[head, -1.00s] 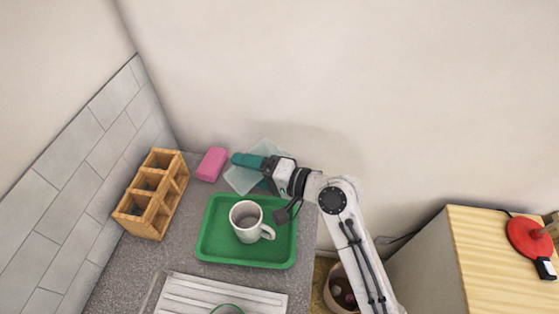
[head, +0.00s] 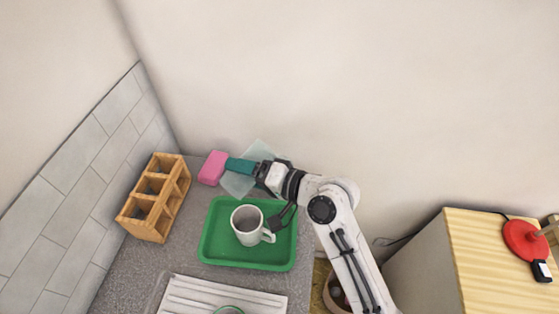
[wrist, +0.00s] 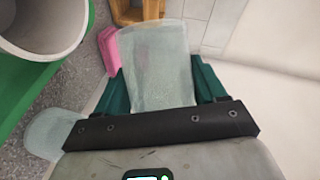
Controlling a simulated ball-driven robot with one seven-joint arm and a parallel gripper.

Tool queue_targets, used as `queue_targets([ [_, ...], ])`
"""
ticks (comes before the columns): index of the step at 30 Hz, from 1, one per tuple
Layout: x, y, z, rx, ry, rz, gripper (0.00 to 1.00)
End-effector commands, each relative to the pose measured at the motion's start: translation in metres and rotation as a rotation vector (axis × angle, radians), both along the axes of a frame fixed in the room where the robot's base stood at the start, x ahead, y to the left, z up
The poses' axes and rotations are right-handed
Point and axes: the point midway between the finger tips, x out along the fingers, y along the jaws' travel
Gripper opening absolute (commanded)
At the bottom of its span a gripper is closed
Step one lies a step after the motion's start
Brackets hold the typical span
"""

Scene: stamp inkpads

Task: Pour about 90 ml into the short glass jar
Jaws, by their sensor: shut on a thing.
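My gripper (wrist: 157,92) is shut on a clear glass vessel (wrist: 155,60), with a teal finger on each side of it. The vessel looks tilted; its contents cannot be made out. In the head view my gripper (head: 241,167) is over the back of the counter, behind the tray, with the held vessel (head: 236,185) showing on both sides of the teal finger. A second clear glass thing (wrist: 48,135), likely the short glass jar, stands low at the left in the wrist view, partly covered by my gripper. In the head view I cannot pick it out.
A white mug (head: 247,224) stands on a green tray (head: 205,245) in front of my gripper. A pink block (head: 212,168) lies left of it. A wooden rack (head: 152,205) stands by the tiled wall. A ribbed white drainer (head: 190,295) is at the front.

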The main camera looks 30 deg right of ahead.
Motion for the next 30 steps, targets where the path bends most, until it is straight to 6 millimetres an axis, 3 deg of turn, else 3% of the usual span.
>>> queue_targets([
  [13,0.0008,-0.0038,0.0058,-0.254,-0.087,-0.002,0.21],
  [30,0.0012,-0.0043,0.0047,-0.267,-0.093,-0.003,0.21],
])
